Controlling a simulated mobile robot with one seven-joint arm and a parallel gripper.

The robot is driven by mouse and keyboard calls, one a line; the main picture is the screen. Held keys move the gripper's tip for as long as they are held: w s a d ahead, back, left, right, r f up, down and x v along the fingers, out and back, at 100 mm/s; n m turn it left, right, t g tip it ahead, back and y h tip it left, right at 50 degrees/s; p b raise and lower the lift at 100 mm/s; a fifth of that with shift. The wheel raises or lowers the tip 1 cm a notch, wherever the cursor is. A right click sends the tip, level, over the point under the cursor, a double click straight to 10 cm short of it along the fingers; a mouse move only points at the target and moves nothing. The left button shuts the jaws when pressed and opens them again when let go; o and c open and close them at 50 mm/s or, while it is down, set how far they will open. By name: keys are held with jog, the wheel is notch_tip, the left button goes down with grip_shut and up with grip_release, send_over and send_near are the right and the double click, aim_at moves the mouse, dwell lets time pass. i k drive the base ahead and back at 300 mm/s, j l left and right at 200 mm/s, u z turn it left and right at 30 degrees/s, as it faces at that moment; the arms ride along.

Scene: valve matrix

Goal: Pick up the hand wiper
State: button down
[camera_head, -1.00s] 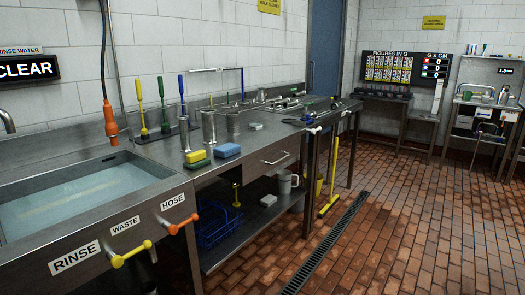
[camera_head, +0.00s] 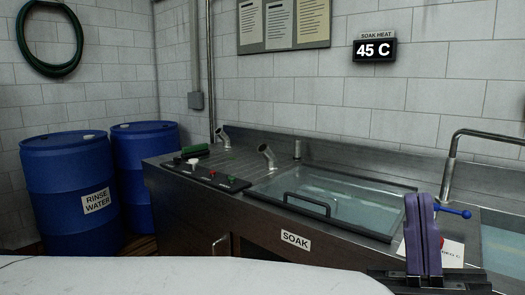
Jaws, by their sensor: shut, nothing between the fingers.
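I cannot make out a hand wiper for certain. A small green item (camera_head: 195,150) lies at the back left of the steel counter, too small to tell whether it is a brush or a wiper. My gripper (camera_head: 423,202) stands at the lower right, its two purple fingers pointing up from a black base and pressed together. It is shut and empty, in front of the right end of the soak tank and well apart from the green item. It hides part of the counter front and a white label.
The soak tank (camera_head: 330,188) has a glass lid with a black handle. A control panel (camera_head: 205,176) sits to its left. Two blue barrels (camera_head: 68,185) stand at the left. A blue-knobbed lever (camera_head: 455,212) and a bent steel tap (camera_head: 450,165) are near my gripper.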

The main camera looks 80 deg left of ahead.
aim_at(188, 152)
jog(key=u, duration=3.1)
jog(key=i+j+z, duration=0.1)
jog(key=i+j, duration=0.2)
jog(key=i+j+z, duration=0.25)
jog(key=i+j, duration=0.3)
jog(key=j, duration=0.2)
jog(key=i+j+z, duration=0.15)
jog(key=j, duration=0.25)
jog(key=i+j+z, duration=0.1)
jog(key=i+j, duration=0.2)
jog(key=i+j+z, duration=0.1)
jog(key=j, duration=0.45)
jog(key=i+j+z, duration=0.15)
jog(key=i+j, duration=0.15)
jog(key=j, duration=0.15)
jog(key=i+j+z, duration=0.1)
jog(key=j, duration=0.4)
jog(key=i, duration=0.1)
